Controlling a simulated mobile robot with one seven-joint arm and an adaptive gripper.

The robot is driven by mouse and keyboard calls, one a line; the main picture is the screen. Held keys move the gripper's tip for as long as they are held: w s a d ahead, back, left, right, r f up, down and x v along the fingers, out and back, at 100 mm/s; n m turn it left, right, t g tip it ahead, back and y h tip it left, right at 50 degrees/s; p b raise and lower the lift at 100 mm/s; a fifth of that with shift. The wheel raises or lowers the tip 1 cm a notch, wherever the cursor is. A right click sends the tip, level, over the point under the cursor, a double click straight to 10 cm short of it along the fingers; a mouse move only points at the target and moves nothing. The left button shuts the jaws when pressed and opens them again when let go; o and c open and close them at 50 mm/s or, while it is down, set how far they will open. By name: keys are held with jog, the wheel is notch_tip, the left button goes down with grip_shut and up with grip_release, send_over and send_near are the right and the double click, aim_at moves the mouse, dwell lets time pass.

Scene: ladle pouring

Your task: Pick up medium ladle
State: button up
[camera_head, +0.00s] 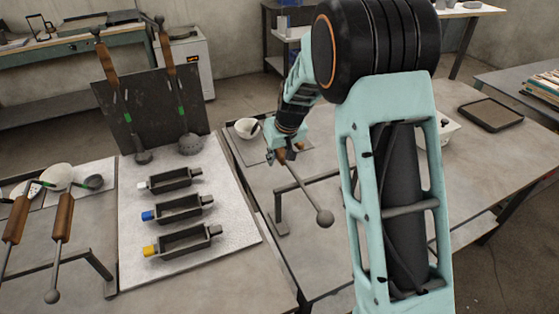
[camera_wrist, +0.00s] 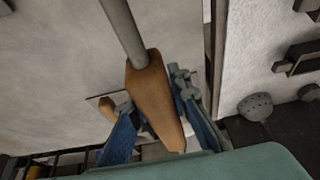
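A ladle with a wooden handle lies on the right table; its metal rod and round end knob (camera_head: 325,217) slant down to the right across a low bar stand. My gripper (camera_head: 281,156) is at its wooden handle. In the wrist view, the wooden handle (camera_wrist: 152,92) lies between the two blue fingers of my gripper (camera_wrist: 155,98), one on each side. The fingertips look close to or against the wood; I cannot tell whether they press on it. A pale bowl shape (camera_head: 245,127) shows beyond the gripper. The ladle's bowl end is not clearly seen.
Two ladles hang on a dark upright board (camera_head: 150,110). More ladles rest on a stand at left. Several small moulds (camera_head: 184,208) with coloured ends sit on a pale board (camera_head: 225,240). A dark tray (camera_head: 490,115) lies at right. My arm hides part of the right table.

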grip_shut()
jog(key=shift+w+r, duration=0.15)
jog(key=shift+r, duration=0.1)
jog(key=shift+r, duration=0.6)
jog(key=s+a+r, duration=0.3)
jog(key=s+r, duration=0.8)
jog(key=s, duration=0.2)
jog(key=shift+s+a+r+b, duration=0.3)
jog(key=shift+a+b, duration=0.1)
jog(key=shift+b, duration=0.05)
